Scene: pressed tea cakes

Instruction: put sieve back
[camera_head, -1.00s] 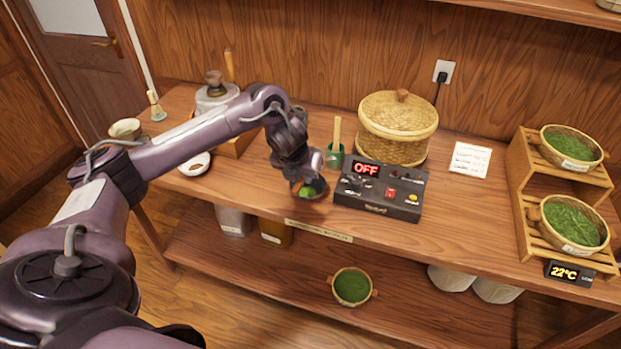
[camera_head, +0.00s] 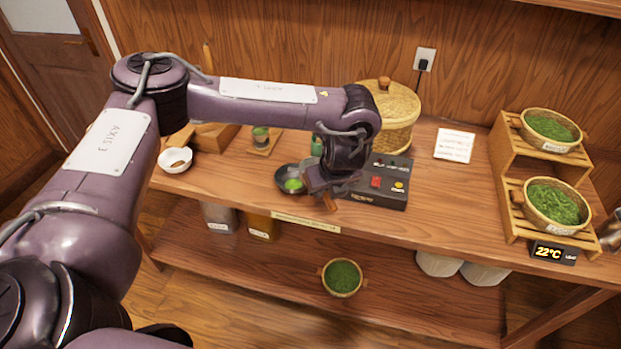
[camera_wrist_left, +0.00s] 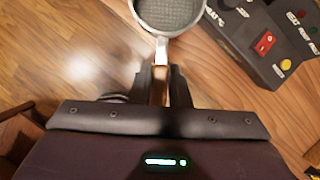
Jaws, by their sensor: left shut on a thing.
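My left gripper (camera_head: 320,182) is over the front of the table, just left of the control box. It is shut on the handle of the sieve (camera_wrist_left: 168,12). In the left wrist view the sieve has a round metal rim and grey mesh, and its top is cut off by the frame edge. My right gripper is not in view.
The control box (camera_head: 381,190) stands close right of the gripper. A lidded basket (camera_head: 395,110) is behind it. Tea baskets (camera_head: 556,204) sit on a rack at right.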

